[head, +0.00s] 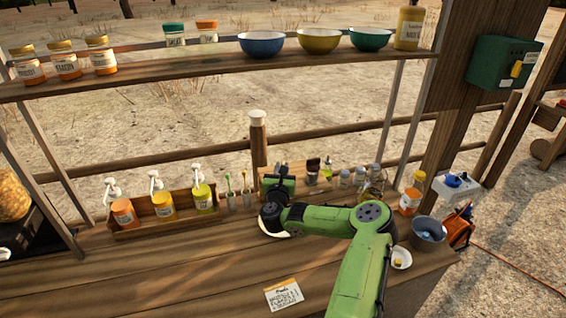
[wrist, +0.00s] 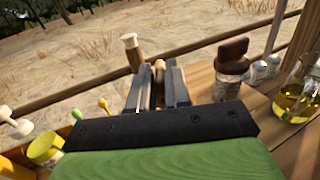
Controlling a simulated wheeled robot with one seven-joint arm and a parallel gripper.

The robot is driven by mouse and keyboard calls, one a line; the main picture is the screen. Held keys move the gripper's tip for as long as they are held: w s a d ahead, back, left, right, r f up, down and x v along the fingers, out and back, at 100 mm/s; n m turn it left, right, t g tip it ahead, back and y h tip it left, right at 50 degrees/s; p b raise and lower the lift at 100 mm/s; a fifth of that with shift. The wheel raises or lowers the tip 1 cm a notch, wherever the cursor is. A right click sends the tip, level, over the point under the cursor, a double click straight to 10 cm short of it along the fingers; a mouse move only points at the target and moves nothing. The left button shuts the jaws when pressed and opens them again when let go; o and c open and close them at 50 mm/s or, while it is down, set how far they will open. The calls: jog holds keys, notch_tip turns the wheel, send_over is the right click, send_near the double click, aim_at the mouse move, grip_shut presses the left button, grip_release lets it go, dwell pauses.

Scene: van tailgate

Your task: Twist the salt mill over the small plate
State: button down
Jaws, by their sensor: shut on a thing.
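The salt mill (head: 258,143) is a tall wooden mill with a pale knob on top, seen upright against the fence rail in the head view. My gripper (head: 276,182) is shut on it low down, above the counter. In the wrist view the mill's knobbed top (wrist: 132,47) rises beyond the left finger, and wood shows between the fingers of my gripper (wrist: 157,88). The overlap hides how the parts join. A white curved rim, apparently the small plate (head: 281,236), shows under my wrist; most of it is hidden.
A rack of pump bottles (head: 163,206) stands left of my gripper. A brown-topped jar (wrist: 231,70) and an oil flask (wrist: 296,98) stand to its right. A small white dish (head: 407,264) and a grey bucket (head: 428,231) are at the right. The front left counter is clear except for a card (head: 284,295).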

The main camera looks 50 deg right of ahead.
jog(key=m+g, duration=0.1)
jog(key=m+g+h+p, duration=0.1)
jog(key=g+h+p, duration=0.1)
jog(key=shift+w+a+r+m+g, duration=0.15)
jog(key=shift+w+a+m+g, duration=0.1)
jog(key=shift+w+m+g, duration=0.15)
jog(key=m+g, duration=0.1)
jog(key=g, duration=0.1)
jog(key=m+g+h+b, duration=0.1)
jog(key=g, duration=0.1)
jog(key=m+g+h, duration=0.1)
jog(key=shift+w+f+m+g+b, duration=0.3)
jog(key=shift+w+f+m+g, duration=0.05)
jog(key=shift+m+g, duration=0.05)
jog(key=m+g+b, duration=0.2)
jog(key=g+b, duration=0.1)
jog(key=shift+w+b, duration=0.2)
jog(key=shift+b, duration=0.15)
jog(key=m+g+b, duration=0.1)
jog(key=g+b, duration=0.1)
jog(key=b, duration=0.1)
jog(key=shift+w, duration=0.1)
jog(key=shift+r+m+g+y+b, duration=0.1)
jog(key=shift+m+g+y+b, duration=0.2)
jog(key=shift+m+g+b, duration=0.65)
jog(key=shift+w+r+n+b, duration=0.1)
jog(key=shift+r+n+b, duration=0.15)
jog(key=shift+b, duration=0.35)
